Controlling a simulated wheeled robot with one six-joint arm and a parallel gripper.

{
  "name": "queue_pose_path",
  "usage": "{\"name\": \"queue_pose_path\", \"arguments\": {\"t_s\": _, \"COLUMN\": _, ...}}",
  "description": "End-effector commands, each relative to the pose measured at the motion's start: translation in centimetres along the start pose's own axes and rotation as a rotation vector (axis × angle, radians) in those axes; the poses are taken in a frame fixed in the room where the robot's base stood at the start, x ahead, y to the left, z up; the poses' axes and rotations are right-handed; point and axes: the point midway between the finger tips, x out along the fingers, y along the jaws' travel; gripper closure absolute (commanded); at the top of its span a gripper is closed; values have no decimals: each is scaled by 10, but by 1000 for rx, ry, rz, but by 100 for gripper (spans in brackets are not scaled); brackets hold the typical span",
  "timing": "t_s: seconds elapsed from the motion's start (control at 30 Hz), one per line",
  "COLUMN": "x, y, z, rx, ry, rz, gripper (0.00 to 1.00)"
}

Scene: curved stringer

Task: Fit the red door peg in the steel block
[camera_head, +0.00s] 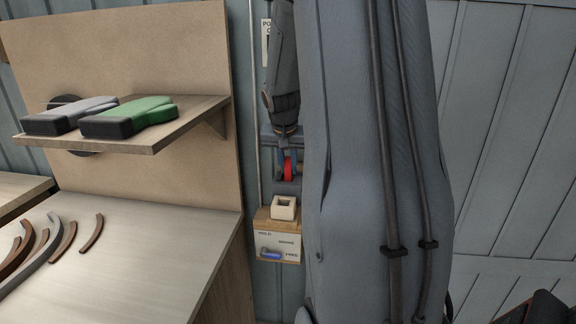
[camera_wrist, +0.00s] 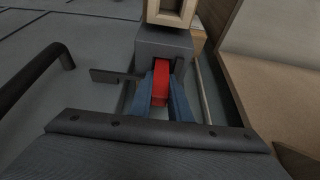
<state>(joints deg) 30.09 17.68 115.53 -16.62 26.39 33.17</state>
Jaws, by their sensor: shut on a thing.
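The red door peg (camera_head: 289,168) is between the blue fingers of my gripper (camera_head: 288,172) in the head view. The wrist view shows my gripper (camera_wrist: 160,102) shut on the red door peg (camera_wrist: 161,84). A grey block, which looks like the steel block (camera_wrist: 160,43), is just beyond the fingertips in the wrist view. A dark opening shows in its near face. The far end of the peg is at or close to this opening. I cannot tell whether it is inside. I cannot make out the grey block clearly in the head view.
A cream block with a square hole (camera_head: 284,208) stands on a labelled wooden holder (camera_head: 278,241) below my gripper. A table (camera_head: 130,265) with curved strips is at left. A wooden shelf (camera_head: 170,127) above it bears green and grey blocks.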

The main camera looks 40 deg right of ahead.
Motion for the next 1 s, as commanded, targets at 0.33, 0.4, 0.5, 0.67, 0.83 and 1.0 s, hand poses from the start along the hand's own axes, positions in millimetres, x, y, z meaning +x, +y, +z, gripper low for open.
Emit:
{"name": "queue_pose_path", "arguments": {"t_s": 0.33, "x": 1, "y": 0, "z": 1, "rx": 0, "ry": 0, "rz": 0, "gripper": 61}}
{"name": "queue_pose_path", "arguments": {"t_s": 0.4, "x": 1, "y": 0, "z": 1, "rx": 0, "ry": -1, "rz": 0, "gripper": 61}}
{"name": "queue_pose_path", "arguments": {"t_s": 0.5, "x": -1, "y": 0, "z": 0, "rx": 0, "ry": 1, "rz": 0, "gripper": 61}}
{"name": "queue_pose_path", "arguments": {"t_s": 0.67, "x": -18, "y": -1, "z": 0, "rx": 1, "ry": 4, "rz": -1, "gripper": 61}}
{"name": "queue_pose_path", "arguments": {"t_s": 0.83, "x": -44, "y": 0, "z": 0, "rx": 1, "ry": 4, "rz": -1, "gripper": 61}}
{"name": "queue_pose_path", "arguments": {"t_s": 1.0, "x": -66, "y": 0, "z": 0, "rx": 1, "ry": 2, "rz": -1, "gripper": 61}}
